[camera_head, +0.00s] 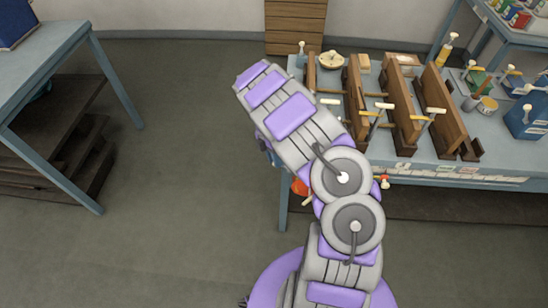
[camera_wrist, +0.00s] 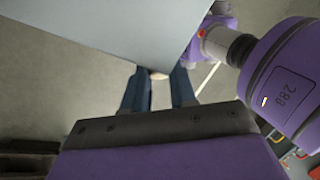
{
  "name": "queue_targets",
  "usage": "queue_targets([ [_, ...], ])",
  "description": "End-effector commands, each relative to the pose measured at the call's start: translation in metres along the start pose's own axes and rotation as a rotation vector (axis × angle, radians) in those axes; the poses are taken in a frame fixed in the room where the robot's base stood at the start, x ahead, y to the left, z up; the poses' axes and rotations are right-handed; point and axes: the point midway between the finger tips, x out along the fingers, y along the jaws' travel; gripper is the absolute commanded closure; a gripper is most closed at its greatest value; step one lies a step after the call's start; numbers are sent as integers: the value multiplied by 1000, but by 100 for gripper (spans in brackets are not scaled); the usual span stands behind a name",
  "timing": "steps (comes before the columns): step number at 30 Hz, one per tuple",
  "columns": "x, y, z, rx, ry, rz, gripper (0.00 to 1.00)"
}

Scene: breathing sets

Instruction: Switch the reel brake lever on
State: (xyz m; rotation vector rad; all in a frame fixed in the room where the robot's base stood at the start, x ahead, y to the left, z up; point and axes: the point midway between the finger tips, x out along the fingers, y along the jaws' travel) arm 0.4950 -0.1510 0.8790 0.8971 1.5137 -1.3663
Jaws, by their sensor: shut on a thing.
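My gripper (camera_wrist: 158,76) shows in the wrist view as two dark blue fingers, apart, with a small pale, knob-like piece (camera_wrist: 157,74) between their tips. The fingers are shut on this piece, which is mostly hidden by a grey-blue panel (camera_wrist: 110,35). I cannot tell whether it belongs to the reel brake lever.
An orange-red part (camera_head: 299,187) shows beside my arm below the bench edge. Wooden uprights (camera_head: 402,100) crowd the bench top. A blue-grey table (camera_head: 45,60) stands at left, with dark steps (camera_head: 60,135) beneath. The floor (camera_head: 190,130) between is clear.

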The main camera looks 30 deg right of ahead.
Motion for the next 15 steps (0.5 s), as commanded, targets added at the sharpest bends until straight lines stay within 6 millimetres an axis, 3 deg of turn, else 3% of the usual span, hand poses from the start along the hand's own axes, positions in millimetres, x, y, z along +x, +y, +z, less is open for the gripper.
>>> queue_targets([
  [15,-12,0,5,-62,122,115,100],
])
